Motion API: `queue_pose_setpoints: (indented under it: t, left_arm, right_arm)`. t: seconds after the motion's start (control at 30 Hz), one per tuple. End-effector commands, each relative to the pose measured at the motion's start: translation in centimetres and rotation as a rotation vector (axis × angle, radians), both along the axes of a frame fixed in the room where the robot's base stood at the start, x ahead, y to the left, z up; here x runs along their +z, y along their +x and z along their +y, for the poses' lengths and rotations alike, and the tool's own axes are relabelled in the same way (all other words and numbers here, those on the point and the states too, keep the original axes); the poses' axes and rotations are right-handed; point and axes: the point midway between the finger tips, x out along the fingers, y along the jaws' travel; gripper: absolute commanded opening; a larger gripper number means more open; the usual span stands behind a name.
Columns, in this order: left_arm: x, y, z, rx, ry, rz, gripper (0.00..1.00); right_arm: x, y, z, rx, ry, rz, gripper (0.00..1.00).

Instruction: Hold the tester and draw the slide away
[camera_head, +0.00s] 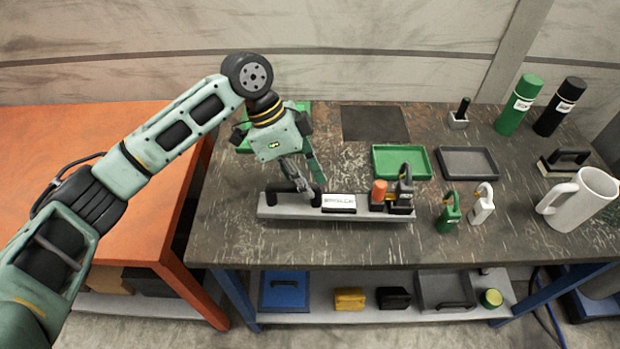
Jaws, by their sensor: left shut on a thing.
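The tester (300,212) is a long grey bar near the front of the dark worktable. A black arched handle (272,198) stands on its left end, and a white labelled block with a dark edge (339,201) sits mid-bar. An orange-topped part (379,191) and a dark upright part (404,189) stand at its right end. I cannot tell which part is the slide. My left gripper (308,190) comes down from behind and is shut on the tester's black handle; its fingers partly hide the handle. My right gripper is out of view.
Behind the tester are a green tray (401,176) and a grey tray (468,176). A green padlock-like piece (448,213) and a white one (482,204) stand to its right. A white mug (590,190) and two bottles stand farther right. The front strip is clear.

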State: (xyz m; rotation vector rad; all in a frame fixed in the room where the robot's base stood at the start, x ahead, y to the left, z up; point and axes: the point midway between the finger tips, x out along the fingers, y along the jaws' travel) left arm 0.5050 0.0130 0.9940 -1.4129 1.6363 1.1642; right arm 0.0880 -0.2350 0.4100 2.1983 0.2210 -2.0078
Motion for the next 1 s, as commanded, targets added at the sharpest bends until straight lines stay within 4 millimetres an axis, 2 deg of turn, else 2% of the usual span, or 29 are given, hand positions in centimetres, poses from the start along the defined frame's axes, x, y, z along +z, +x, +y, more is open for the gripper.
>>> queue_pose_setpoints:
  t: [1.0]
  left_arm:
    - [-3.1,1.7,3.5,0.000,-0.007,-0.003,0.00]
  right_arm:
    - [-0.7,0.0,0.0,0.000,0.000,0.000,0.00]
